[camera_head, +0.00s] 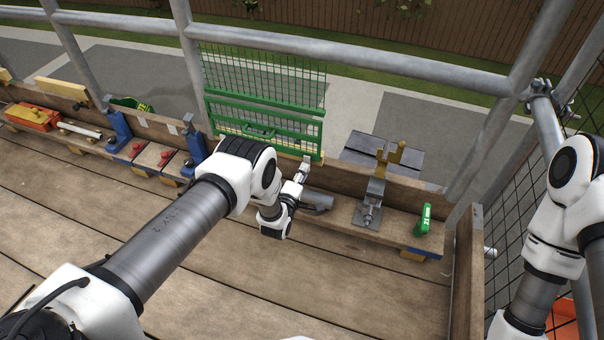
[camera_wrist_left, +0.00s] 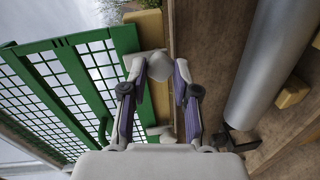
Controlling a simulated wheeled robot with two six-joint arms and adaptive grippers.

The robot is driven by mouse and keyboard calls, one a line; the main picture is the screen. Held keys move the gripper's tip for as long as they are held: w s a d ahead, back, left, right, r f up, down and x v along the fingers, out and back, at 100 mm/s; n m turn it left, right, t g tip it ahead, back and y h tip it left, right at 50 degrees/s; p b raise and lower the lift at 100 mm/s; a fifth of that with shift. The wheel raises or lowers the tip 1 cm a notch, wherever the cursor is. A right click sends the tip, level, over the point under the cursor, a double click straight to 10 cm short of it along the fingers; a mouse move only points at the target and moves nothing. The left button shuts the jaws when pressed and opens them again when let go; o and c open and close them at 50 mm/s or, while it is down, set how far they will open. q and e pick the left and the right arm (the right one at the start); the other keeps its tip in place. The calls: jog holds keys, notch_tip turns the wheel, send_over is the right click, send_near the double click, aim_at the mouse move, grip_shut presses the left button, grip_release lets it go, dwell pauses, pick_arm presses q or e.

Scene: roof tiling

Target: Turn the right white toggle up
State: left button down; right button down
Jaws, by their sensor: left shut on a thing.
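A green mesh frame (camera_head: 265,95) stands upright behind the workbench's back edge. It also shows on the left of the left wrist view (camera_wrist_left: 70,75). My left gripper (camera_head: 303,168) is at the frame's lower right corner. In the left wrist view, the fingers of my left gripper (camera_wrist_left: 160,72) are closed around a white rounded toggle (camera_wrist_left: 159,66), one on each side. A second white piece (camera_wrist_left: 160,131) shows lower between the fingers, partly hidden. The toggle's exact tilt is hard to tell. My right arm is at the right edge, and its gripper is out of view.
A grey metal cylinder (camera_wrist_left: 272,65) lies close beside my left gripper. A metal clamp (camera_head: 370,205) and a green block (camera_head: 423,221) stand farther right on the bench. Blue stands (camera_head: 118,130) and an orange box (camera_head: 33,116) are at left. Scaffold pipes (camera_head: 350,57) cross behind.

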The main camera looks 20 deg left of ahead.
pick_arm(q)
jog(key=c, duration=0.9)
grip_release()
jog(key=shift+o, duration=0.2)
jog(key=s+r, duration=0.1)
jog(key=s, duration=1.1)
jog(key=shift+a+r, duration=0.2)
jog(key=shift+a, duration=0.05)
jog(key=shift+w, duration=0.1)
